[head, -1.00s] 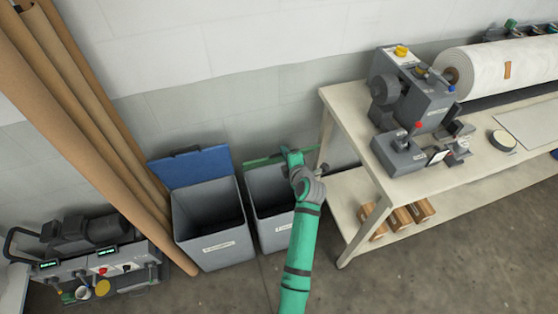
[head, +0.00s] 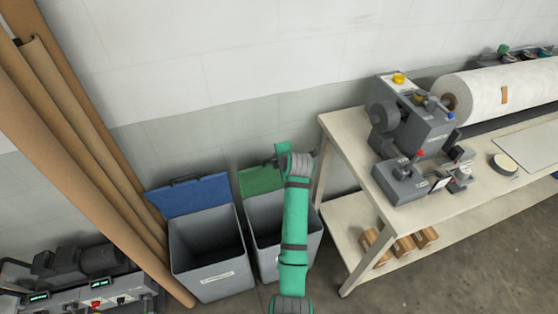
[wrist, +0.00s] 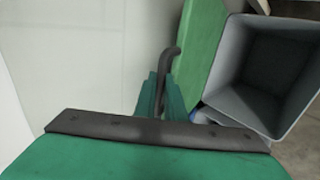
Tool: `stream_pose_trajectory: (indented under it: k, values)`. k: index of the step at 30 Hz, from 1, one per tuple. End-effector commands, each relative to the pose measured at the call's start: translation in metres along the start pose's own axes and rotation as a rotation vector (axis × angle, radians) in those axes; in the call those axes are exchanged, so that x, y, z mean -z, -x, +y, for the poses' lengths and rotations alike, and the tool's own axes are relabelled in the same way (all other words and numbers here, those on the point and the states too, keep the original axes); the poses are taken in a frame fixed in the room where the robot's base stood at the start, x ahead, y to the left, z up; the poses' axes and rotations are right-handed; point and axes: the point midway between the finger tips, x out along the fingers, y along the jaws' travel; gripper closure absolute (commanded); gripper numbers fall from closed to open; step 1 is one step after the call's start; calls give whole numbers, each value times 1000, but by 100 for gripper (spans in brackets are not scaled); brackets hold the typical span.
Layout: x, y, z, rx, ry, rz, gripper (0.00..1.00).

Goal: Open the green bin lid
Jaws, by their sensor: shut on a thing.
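The green bin lid (head: 261,180) is raised at the back of its grey bin (head: 268,268), with its face showing. The bin is open, and its inside is partly hidden by my arm. In the wrist view the lid (wrist: 206,45) stands beside the bin's opening (wrist: 262,75). My gripper (head: 281,158) is at the lid's upper edge, shut on the dark lid handle (wrist: 170,62). In the wrist view my green fingers (wrist: 160,95) are around the handle's lower part; the exact contact is hidden.
A grey bin (head: 215,278) with an open blue lid (head: 190,196) stands just left. A workbench (head: 345,150) with a machine (head: 410,125) is close on the right. The wall (head: 220,130) is behind; long brown tubes (head: 95,150) lean at the left.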

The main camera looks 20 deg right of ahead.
Motion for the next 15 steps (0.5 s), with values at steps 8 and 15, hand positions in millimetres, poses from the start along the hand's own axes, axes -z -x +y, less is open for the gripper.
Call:
stream_pose_trajectory:
  k: [8,15]
  values:
    - [1,-4,-10,18,-1,2,100]
    - [0,-4,-11,20,-2,3,71]
